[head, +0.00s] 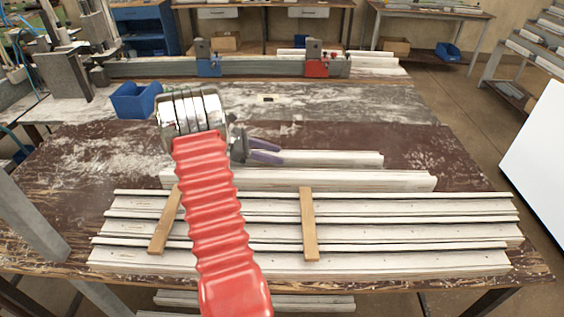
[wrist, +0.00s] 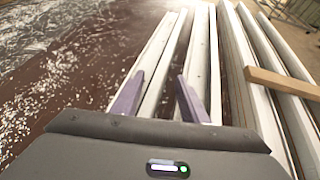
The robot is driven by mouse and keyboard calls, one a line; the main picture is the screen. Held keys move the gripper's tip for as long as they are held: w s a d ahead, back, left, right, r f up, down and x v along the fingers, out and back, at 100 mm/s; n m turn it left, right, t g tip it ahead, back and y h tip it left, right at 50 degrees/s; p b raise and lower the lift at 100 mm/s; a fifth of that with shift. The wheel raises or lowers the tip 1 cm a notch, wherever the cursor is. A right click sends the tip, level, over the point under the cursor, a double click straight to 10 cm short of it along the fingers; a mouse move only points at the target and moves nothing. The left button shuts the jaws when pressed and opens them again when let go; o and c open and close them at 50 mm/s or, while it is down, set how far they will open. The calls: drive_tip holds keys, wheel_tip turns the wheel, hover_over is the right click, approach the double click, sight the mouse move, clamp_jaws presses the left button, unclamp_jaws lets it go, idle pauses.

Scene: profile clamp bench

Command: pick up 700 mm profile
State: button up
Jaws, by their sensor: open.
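Two loose white profiles lie parallel on the brown table: a shorter one (head: 340,159) at the back and a longer one (head: 350,181) in front of it. No lengths are marked, so I cannot tell which is the 700 mm profile. My gripper (head: 281,153) is open, its purple fingers pointing right over the shorter profile's left part. In the wrist view, the gripper (wrist: 160,76) shows its fingers to either side of the leftmost profile (wrist: 158,45); the left finger partly overlaps it. I cannot tell how far above it they are. My gripper and arm hide the profiles' left parts.
Several longer profiles (head: 400,207) lie in front, with two wooden strips (head: 309,225) across them. A blue bin (head: 136,101) stands at the back left. Behind is the clamp bench with a blue clamp (head: 208,66) and a red clamp (head: 317,67). The table's right back is clear.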

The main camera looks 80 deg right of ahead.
drive_tip(key=shift+s+d+f, duration=0.25)
drive_tip(key=shift+s+f, duration=0.1)
drive_tip(key=shift+s, duration=0.25)
drive_tip(key=shift+c, duration=0.5)
clamp_jaws()
idle(0.8)
